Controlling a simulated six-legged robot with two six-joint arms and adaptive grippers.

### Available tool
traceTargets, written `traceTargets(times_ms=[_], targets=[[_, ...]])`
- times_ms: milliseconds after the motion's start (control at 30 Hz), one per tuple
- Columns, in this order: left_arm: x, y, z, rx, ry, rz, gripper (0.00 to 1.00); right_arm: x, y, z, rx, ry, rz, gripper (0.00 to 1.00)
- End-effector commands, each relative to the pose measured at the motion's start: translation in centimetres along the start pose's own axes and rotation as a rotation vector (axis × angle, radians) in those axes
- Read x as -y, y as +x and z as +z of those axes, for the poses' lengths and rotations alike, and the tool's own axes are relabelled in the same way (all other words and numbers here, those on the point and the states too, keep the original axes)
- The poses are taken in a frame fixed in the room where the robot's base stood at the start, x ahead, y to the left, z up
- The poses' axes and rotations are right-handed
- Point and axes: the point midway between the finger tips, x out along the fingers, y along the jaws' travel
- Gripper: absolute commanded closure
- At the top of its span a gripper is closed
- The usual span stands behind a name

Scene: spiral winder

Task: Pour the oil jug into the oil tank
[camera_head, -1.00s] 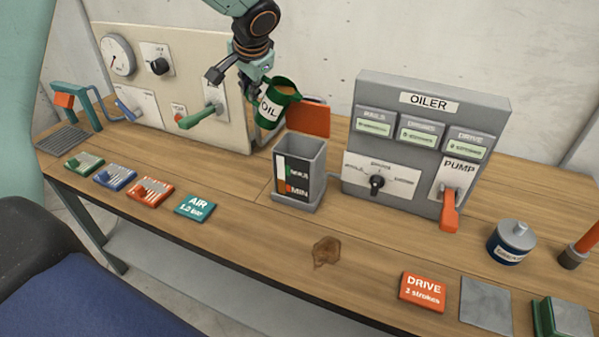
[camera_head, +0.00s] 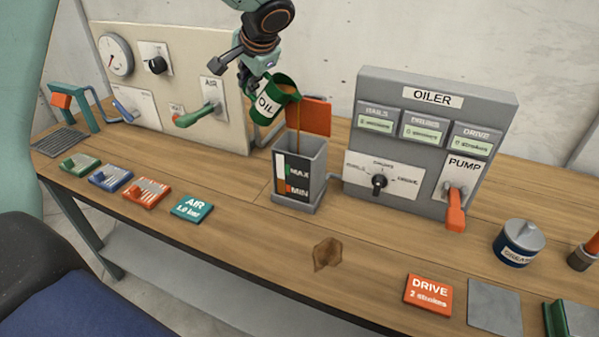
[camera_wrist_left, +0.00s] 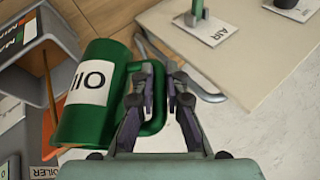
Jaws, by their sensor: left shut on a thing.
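The green oil jug (camera_head: 270,100) with a white OIL label is tilted to the right above the grey oil tank (camera_head: 300,172). A thin brown stream of oil (camera_head: 298,118) runs from its lip into the open top of the tank. The tank's front has a gauge marked MAX and MIN. My left gripper (camera_head: 250,88) is shut on the jug's handle. In the left wrist view the fingers (camera_wrist_left: 158,90) close on the handle of the jug (camera_wrist_left: 92,95). My right gripper is not in view.
An orange-red flap (camera_head: 312,117) stands open behind the tank. The grey OILER panel (camera_head: 432,150) stands to its right, the beige air panel (camera_head: 175,80) to its left. A brown stain (camera_head: 327,254) lies on the wooden bench in front. A grease can (camera_head: 519,243) stands at right.

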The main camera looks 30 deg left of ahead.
Motion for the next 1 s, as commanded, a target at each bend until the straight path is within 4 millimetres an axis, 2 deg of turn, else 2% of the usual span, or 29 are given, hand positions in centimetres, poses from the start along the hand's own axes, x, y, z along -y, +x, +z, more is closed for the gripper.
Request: traceTargets(times_ms=[567,1000], targets=[[0.0,0.0,0.0,-0.001,0.000,-0.002,1.00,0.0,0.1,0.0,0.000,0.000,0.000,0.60],[0.0,-0.4,-0.1,0.017,0.038,-0.092,1.00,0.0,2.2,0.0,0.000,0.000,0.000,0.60]])
